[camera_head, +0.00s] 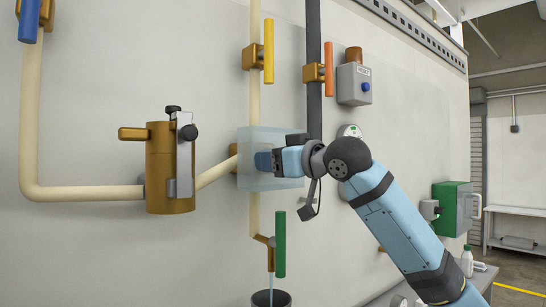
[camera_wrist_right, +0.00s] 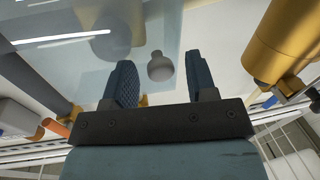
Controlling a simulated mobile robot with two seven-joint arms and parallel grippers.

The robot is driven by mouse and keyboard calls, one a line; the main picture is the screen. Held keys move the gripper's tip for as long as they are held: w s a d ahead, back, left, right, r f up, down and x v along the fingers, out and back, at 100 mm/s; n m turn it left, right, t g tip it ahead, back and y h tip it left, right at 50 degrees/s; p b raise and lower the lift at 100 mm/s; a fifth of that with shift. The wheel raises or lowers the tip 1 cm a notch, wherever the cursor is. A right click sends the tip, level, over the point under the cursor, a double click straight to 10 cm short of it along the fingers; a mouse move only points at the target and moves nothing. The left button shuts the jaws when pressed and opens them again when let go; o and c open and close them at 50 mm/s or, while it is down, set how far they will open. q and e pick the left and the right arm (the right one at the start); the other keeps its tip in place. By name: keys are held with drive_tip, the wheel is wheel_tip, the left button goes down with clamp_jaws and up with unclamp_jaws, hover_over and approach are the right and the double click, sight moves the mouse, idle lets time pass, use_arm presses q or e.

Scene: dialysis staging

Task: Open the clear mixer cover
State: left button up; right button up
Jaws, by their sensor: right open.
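The clear mixer cover (camera_head: 254,178) is a see-through bluish box on the wall, right of the brass cylinder. It spreads as a pale clear sheet across the upper part of the right wrist view (camera_wrist_right: 200,25). A dark blue rounded part (camera_head: 263,161) shows at the cover in the head view. My right gripper (camera_head: 279,160) is at the cover's right part. Its two fingers (camera_wrist_right: 160,75) are open, with a small grey knob (camera_wrist_right: 160,67) appearing between them. I cannot tell whether they touch the knob. My left gripper is out of view.
The brass cylinder (camera_head: 168,175) with a side clamp stands on the pipe to the left. A yellow-handled valve (camera_head: 268,52) and an orange-handled valve (camera_head: 328,68) are above. A green-handled valve (camera_head: 280,244) is below, over a dark container (camera_head: 271,298). A green box (camera_head: 452,208) is far right.

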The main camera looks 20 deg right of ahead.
drive_tip(key=shift+w, duration=0.15)
drive_tip(key=shift+c, duration=0.5)
clamp_jaws()
drive_tip(key=shift+d, duration=0.1)
